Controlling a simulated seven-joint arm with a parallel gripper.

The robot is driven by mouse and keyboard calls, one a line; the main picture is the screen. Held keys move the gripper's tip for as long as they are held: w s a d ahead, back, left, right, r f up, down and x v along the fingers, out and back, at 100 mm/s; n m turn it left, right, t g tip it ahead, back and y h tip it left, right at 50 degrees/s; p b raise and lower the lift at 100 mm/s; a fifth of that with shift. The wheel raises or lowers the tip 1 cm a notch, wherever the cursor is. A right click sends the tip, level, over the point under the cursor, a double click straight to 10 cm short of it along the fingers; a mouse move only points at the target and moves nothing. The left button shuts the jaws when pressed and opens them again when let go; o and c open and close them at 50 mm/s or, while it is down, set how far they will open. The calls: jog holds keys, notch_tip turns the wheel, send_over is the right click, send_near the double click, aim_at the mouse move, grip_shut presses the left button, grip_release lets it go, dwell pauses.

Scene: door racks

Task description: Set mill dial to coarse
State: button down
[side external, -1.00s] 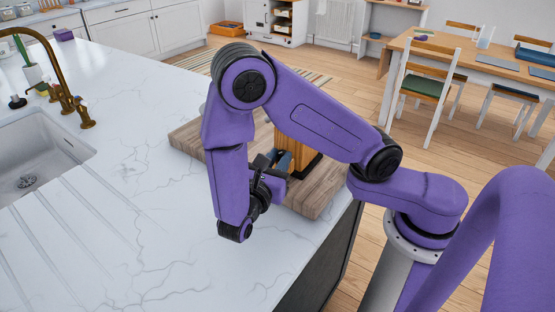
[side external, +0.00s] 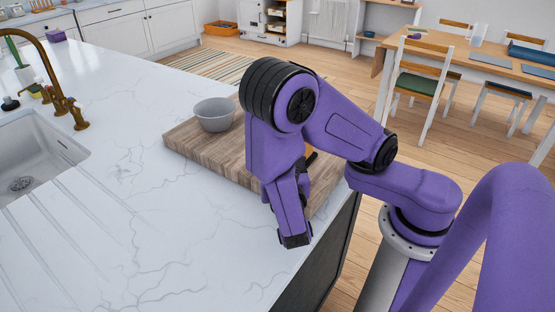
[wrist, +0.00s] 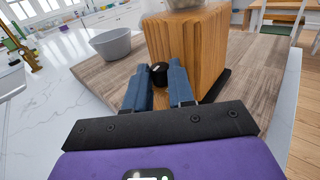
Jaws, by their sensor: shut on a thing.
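The mill (wrist: 190,45) is a wooden block on a dark base in the wrist view, with a rounded glassy part on top. Its black dial (wrist: 159,76) is on the face toward me. My gripper (wrist: 160,72) is shut on the dial, with one blue finger on each side of it. I cannot read any marking or the dial's setting. In the side external view my arm hides nearly all of the mill, the dial and the fingers.
The mill stands on a wooden board (side external: 187,146) on the white marble counter (side external: 130,225). A grey bowl (side external: 214,116) sits on the board, left of the mill. A sink (side external: 40,160) is at the far left. The counter's edge is close to the board's right side.

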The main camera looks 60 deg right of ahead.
jog(key=shift+n+t+y, duration=0.5)
jog(key=shift+t+y, duration=0.2)
jog(key=c, duration=1)
grip_release()
jog(key=shift+o, duration=0.2)
jog(key=shift+d, duration=0.1)
jog(key=shift+w+a+m+g+h, duration=0.1)
jog(key=shift+m+g+h, duration=0.5)
jog(key=shift+g+h, duration=0.15)
jog(key=shift+w+a+m+g+h, duration=0.1)
jog(key=shift+m+g+h, duration=0.55)
jog(key=shift+g, duration=0.1)
jog(key=shift+w+a+m+g+h, duration=0.1)
jog(key=shift+m+g+h, duration=0.6)
jog(key=shift+g, duration=0.4)
jog(key=m+g, duration=0.1)
jog(key=g, duration=0.1)
jog(key=m+g+h, duration=0.1)
jog(key=m+g, duration=0.2)
jog(key=shift+w+a+g+h, duration=0.1)
jog(key=shift+w+g+h, duration=0.2)
jog(key=shift+w, duration=0.1)
jog(key=s+a, duration=0.3)
jog(key=a, duration=1.4)
jog(key=shift+a+n, duration=0.1)
jog(key=shift+n, duration=0.15)
